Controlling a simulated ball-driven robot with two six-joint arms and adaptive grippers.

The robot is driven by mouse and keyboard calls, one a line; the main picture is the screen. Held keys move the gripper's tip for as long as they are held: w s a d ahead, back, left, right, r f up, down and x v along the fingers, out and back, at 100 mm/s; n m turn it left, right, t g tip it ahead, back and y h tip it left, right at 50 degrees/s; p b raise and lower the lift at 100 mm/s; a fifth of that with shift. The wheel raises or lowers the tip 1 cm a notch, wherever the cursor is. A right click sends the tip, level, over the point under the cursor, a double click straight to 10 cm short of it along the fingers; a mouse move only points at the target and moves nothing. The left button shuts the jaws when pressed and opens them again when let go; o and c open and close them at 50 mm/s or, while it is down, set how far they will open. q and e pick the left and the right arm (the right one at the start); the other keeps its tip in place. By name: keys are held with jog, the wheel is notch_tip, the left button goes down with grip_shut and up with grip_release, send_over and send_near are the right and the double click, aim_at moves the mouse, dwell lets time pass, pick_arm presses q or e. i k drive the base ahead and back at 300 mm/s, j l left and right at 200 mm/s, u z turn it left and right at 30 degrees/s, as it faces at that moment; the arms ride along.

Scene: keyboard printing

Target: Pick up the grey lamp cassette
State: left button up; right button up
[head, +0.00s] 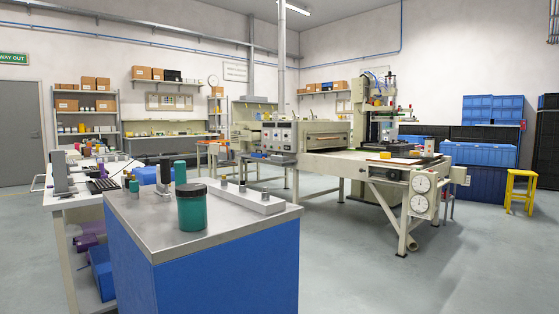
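I cannot surely make out the grey lamp cassette in the head view. A long light-grey bar (240,198) with several small upright metal knobs lies on the steel top of the blue cabinet (205,260), but I cannot tell whether it is the cassette. A grey box-like unit (276,158) sits at the near-left end of the large cream machine (322,141), too small to identify. Neither of my grippers shows in the view.
A teal jar (192,208) with a dark lid stands at the cabinet's front edge. A white table (80,195) holding a keyboard stands on the left. A yellow stool (521,191) stands at the right. The grey floor (350,270) at front right is clear.

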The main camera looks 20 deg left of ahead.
aim_at(275, 157)
jog(key=i+j+z, duration=0.1)
jog(key=i+z, duration=0.25)
jog(key=i, duration=0.7)
jog(key=i+l, duration=0.15)
jog(key=i, duration=0.75)
jog(key=i+l, duration=0.1)
jog(key=i, duration=0.75)
jog(key=i+j+u, duration=0.2)
jog(key=i+u, duration=1.2)
jog(key=u, duration=0.15)
jog(key=i+u, duration=0.25)
jog(key=i, duration=1.6)
jog(key=i+z, duration=0.1)
jog(key=i, duration=0.55)
jog(key=i+j+z, duration=0.15)
jog(key=i, duration=0.5)
jog(key=i+j+z, duration=0.1)
jog(key=i, duration=0.5)
jog(key=j, duration=0.1)
